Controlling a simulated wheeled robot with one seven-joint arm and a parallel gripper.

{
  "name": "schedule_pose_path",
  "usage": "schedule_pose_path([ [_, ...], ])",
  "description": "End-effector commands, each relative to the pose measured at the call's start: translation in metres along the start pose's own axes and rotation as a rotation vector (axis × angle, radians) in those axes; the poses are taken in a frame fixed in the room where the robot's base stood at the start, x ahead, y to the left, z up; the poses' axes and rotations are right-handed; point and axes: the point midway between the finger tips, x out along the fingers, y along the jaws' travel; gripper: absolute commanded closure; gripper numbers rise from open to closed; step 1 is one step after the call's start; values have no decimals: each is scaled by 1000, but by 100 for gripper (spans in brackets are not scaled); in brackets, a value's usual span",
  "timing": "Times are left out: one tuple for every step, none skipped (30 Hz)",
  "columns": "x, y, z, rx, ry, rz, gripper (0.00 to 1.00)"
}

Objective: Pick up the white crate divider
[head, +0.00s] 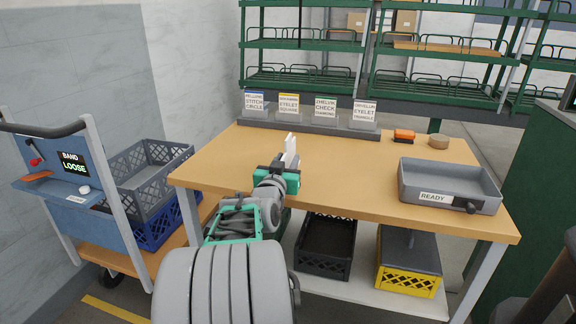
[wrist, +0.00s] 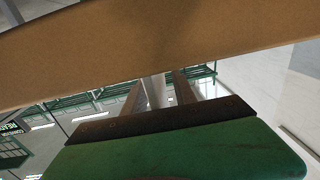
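The wooden table (head: 345,180) has clear room around the gripper. A grey READY tray (head: 448,181) stands at right, and labelled cards on a grey rail (head: 305,126) at the back. Crates, including a black one (head: 325,247) and a yellow one (head: 408,280), sit below. A cart (head: 50,215) stands left.

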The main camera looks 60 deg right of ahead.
Motion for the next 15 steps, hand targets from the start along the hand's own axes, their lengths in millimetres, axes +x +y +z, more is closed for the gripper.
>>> schedule_pose_path([
  [0,0,0,0,0,0,67],
  [0,0,-1,0,0,-1,67],
  [0,0,-1,0,0,-1,67],
  [0,0,-1,0,0,-1,67],
  [0,0,-1,0,0,-1,68],
  [0,0,-1,0,0,-1,71],
  [0,0,-1,0,0,-1,74],
  [0,0,-1,0,0,-1,76],
  [0,0,-1,0,0,-1,80],
  [0,0,-1,1,0,-1,82],
  [0,0,-1,1,0,-1,84],
  [0,0,-1,1,0,-1,88],
  [0,0,-1,1,0,-1,90],
  [0,0,-1,1,0,-1,93],
  [0,0,-1,1,0,-1,96],
])
